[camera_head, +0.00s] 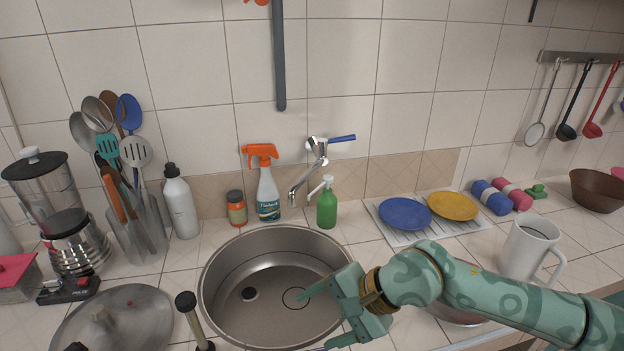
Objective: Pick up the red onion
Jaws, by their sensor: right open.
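I cannot make out a red onion anywhere in the head view. My right gripper (318,318) reaches in from the right on its teal arm. It is open, with its two fingers apart and nothing seen between them. It is over the right front part of the round steel sink (225,300). The arm covers part of a metal bowl or pan (458,317) on the counter right of the sink, so what lies in it is mostly hidden. My left gripper is not in view.
A pot lid (125,325) and a dark-handled tool (187,303) lie left of the sink. Behind it stand a spray bottle (267,190), a green soap pump (327,208) and the tap (312,170). Plates (405,213) and a white mug (528,248) are at right.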

